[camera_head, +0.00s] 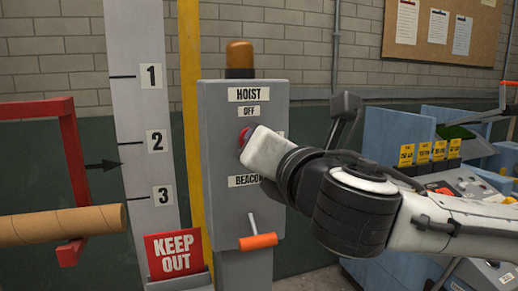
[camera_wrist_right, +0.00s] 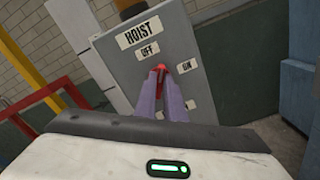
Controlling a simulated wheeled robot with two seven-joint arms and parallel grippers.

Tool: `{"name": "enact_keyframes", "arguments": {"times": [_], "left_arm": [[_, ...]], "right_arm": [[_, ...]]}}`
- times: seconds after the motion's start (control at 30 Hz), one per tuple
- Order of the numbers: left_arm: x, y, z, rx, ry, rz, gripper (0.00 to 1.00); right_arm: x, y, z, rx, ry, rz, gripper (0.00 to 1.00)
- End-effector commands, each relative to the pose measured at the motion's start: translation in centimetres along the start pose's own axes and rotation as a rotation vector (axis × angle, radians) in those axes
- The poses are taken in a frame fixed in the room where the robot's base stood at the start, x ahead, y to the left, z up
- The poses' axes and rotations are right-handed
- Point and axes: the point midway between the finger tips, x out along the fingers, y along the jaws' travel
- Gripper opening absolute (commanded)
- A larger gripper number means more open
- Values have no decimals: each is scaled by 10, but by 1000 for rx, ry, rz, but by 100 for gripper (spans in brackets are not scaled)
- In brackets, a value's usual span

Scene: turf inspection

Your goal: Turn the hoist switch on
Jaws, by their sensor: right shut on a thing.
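The grey hoist control box (camera_head: 221,205) stands in the middle of the head view, with HOIST, OFF and BEACON labels. The red hoist switch (camera_head: 243,136) is on its front below OFF, mostly hidden by my right gripper (camera_head: 247,143). In the right wrist view, the two fingers of my right gripper (camera_wrist_right: 161,80) are closed on the red switch (camera_wrist_right: 161,69). There the OFF label (camera_wrist_right: 149,49) is above it and the ON label (camera_wrist_right: 187,66) is to its right. The switch's exact angle is hard to tell. My left gripper is not in view.
An orange-handled lever (camera_head: 258,241) sticks out low on the box, and an amber beacon (camera_head: 239,54) sits on top. A numbered board (camera_head: 143,90), KEEP OUT sign (camera_head: 174,254) and red frame (camera_head: 71,150) with a brown roll (camera_head: 60,224) stand left. Blue machinery (camera_head: 400,130) is right.

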Motion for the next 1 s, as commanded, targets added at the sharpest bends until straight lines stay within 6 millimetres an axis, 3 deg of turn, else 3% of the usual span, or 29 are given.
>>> {"name": "enact_keyframes", "arguments": {"times": [0.7, 1.0], "left_arm": [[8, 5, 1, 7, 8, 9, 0], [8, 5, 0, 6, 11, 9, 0]], "right_arm": [[0, -4, -3, 679, 1, -3, 0], [0, -5, -3, 893, 0, -4, 0]]}}
